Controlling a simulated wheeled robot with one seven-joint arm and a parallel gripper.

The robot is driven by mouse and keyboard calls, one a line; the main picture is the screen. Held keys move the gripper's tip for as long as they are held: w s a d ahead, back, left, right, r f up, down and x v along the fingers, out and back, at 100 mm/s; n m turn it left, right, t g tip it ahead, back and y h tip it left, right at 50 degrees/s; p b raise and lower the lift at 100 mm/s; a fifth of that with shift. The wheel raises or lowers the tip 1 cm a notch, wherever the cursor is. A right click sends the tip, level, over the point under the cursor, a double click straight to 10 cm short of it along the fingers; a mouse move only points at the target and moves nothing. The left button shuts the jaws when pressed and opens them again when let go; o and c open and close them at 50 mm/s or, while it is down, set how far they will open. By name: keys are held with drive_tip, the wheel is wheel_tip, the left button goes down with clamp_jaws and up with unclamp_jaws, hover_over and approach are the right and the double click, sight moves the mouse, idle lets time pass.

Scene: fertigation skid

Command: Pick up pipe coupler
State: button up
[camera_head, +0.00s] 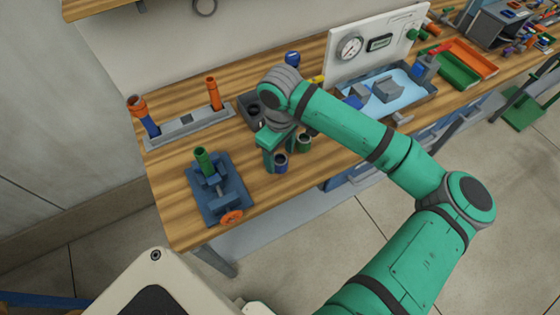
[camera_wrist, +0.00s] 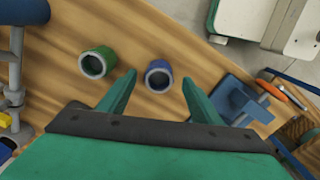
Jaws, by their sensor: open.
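Two short hollow pipe pieces that look like couplers stand on the wooden bench: a blue one (camera_head: 281,163) and a green one (camera_head: 305,144). The frames do not show which is meant. In the wrist view the blue piece (camera_wrist: 158,66) lies between my fingertips in the picture, and the green piece (camera_wrist: 92,59) is outside them to the left. My gripper (camera_wrist: 158,79) is open with nothing held, above the bench. In the head view my gripper (camera_head: 268,152) is just beside the blue piece, partly hidden by my wrist. Its exact height above it is unclear.
A blue clamp fixture (camera_head: 231,196) with a green tube and orange handwheel stands left. Behind it is a grey rack (camera_head: 188,127) with upright orange and blue pipes. A dark bin (camera_head: 243,101) and gauge panel (camera_head: 339,72) stand further back. The bench's front edge is close.

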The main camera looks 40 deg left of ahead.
drive_tip(key=shift+w+f, duration=0.1)
drive_tip(key=shift+f, duration=1.25)
drive_tip(key=shift+c, duration=0.7)
drive_tip(key=c, duration=1)
